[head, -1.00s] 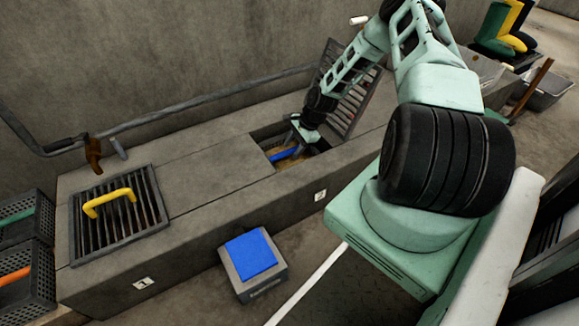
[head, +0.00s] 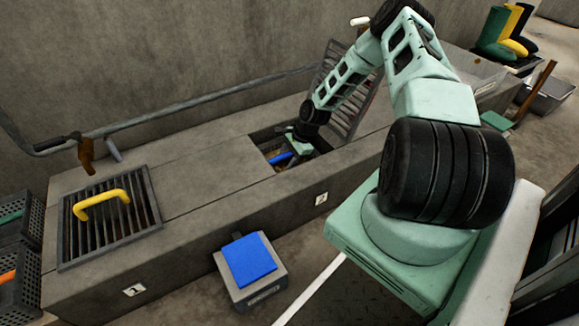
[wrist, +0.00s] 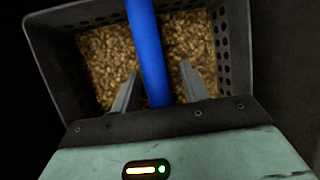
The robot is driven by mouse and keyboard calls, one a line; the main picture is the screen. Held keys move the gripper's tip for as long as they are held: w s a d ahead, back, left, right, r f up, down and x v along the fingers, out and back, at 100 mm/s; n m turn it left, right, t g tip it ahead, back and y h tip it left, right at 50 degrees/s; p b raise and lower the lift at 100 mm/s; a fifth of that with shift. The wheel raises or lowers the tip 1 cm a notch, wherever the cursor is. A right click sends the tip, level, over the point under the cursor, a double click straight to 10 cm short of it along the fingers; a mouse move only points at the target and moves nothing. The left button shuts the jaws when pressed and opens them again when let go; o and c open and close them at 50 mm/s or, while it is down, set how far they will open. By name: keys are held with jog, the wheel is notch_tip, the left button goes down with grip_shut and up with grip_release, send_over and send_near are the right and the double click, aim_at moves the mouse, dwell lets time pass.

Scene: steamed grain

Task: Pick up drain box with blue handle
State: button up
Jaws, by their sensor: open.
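The drain box (wrist: 227,52) is a dark perforated box holding brown grain (wrist: 105,50), seen from above in the wrist view. Its blue handle (wrist: 149,55) crosses the box and runs between my gripper's two fingers. My gripper (wrist: 155,75) is open, with one finger on each side of the blue handle and the grain behind them. In the head view the blue handle (head: 280,159) shows in the open pit of the concrete bench, and my gripper (head: 300,148) reaches down into that pit. Most of the box is hidden there by the pit edge and my arm.
A raised grate (head: 345,95) stands behind the pit. A grate with a yellow handle (head: 104,199) covers the bench's left end. A box with a blue top (head: 248,262) stands on the floor in front. Dark crates (head: 20,255) stand at far left.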

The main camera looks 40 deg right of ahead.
jog(key=shift+f, duration=0.2)
dwell(0.3)
grip_shut()
dwell(1.2)
